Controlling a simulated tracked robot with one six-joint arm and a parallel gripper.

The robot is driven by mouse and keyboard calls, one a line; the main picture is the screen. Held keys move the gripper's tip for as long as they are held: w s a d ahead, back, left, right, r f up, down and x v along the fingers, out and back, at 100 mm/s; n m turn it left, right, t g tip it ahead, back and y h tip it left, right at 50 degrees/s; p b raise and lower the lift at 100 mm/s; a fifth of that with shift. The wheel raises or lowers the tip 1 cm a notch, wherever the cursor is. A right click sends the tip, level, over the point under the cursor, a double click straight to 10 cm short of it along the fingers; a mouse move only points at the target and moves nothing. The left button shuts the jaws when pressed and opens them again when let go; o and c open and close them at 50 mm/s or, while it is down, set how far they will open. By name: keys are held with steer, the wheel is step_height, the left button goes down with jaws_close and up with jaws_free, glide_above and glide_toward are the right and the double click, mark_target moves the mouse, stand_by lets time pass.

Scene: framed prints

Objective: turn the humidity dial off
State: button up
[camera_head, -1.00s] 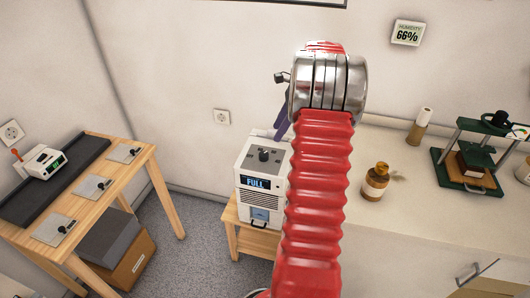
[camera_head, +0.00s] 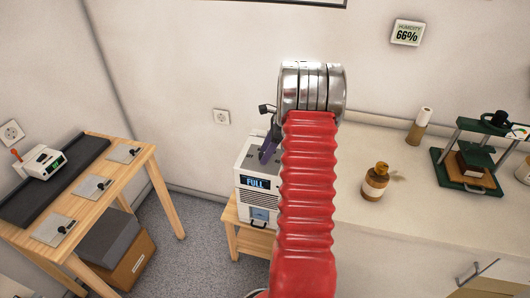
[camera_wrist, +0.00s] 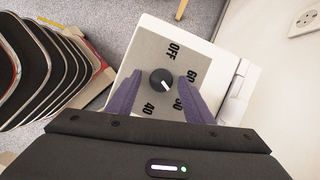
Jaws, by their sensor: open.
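The humidity dial is a round dark knob (camera_wrist: 162,79) on the grey top panel of a white machine (camera_wrist: 147,26). In the wrist view its white mark points to the lower right, towards the 50 label. The labels OFF, 60, 50 and 40 lie around it. My gripper (camera_wrist: 160,77) is open, with one purple finger on each side of the knob; I cannot tell whether they touch it. In the head view the machine (camera_head: 244,181) shows FULL on its display, my gripper (camera_head: 267,151) is over its top, and the knob is hidden.
The machine stands on a low wooden stand (camera_head: 232,216) near the wall. A wall display (camera_head: 407,33) reads humidity 66%. The counter to the right holds a brown bottle (camera_head: 376,182) and a green press (camera_head: 466,160). A wooden table (camera_head: 150,160) stands left.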

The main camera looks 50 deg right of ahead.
steer(key=c, duration=1)
steer(key=shift+a, duration=0.3)
steer(key=shift+d, duration=0.2)
steer(key=shift+c, duration=0.2)
steer(key=shift+s+f+n, duration=0.1)
steer(key=shift+n, duration=0.3)
